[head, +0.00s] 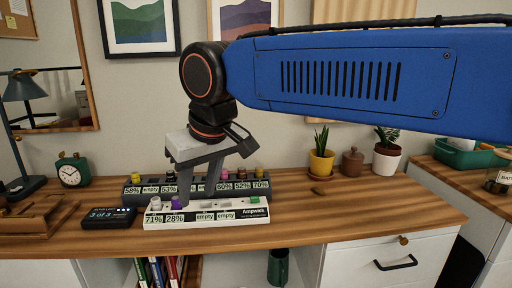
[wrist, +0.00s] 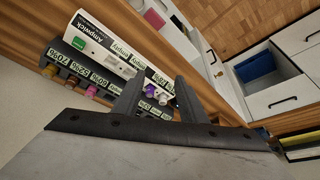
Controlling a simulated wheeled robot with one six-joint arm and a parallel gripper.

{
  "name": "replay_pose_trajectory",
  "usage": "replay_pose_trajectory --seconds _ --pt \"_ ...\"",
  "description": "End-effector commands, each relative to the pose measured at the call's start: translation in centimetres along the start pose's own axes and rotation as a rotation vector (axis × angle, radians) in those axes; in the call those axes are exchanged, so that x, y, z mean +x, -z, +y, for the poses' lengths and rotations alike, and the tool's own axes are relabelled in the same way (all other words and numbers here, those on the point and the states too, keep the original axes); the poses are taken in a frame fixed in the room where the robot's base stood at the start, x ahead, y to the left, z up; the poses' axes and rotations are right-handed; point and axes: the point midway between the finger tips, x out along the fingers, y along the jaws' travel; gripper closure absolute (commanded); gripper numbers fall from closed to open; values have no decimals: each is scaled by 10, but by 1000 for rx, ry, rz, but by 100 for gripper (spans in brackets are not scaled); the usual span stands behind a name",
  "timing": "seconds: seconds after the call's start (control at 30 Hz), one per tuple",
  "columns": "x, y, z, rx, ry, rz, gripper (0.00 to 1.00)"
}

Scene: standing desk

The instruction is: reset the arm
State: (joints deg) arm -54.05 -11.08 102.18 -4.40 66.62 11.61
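My gripper (head: 200,190) hangs over the two battery racks on the desk, fingers pointing down. Its two fingers stand apart with nothing seen held between them; they also show apart in the wrist view (wrist: 160,82). The white Ampwick rack (head: 236,213) lies at the front, with labels 71%, 28% and empty. A purple-topped cell (head: 177,202) and a pale-topped cell (head: 155,204) stand at its left end. The dark rack (head: 132,189) behind holds several coloured cells and is partly hidden by my gripper. Whether the fingers touch a rack I cannot tell.
A small black display (head: 108,217) reading "3 of 3" and a green clock (head: 73,171) stand to the left. A yellow plant pot (head: 321,163), a brown jar (head: 352,162) and a white pot (head: 386,160) stand at the back right. The desk's front right is mostly clear.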

Motion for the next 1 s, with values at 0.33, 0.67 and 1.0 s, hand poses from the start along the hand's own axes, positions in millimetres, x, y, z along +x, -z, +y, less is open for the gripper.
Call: replay_pose_trajectory --seconds 0.33,0.67,1.0 --pt "3 -85 116 178 -75 4 62" --pt "12 -190 190 352 -149 8 62" --pt "31 -306 226 532 -227 12 62"
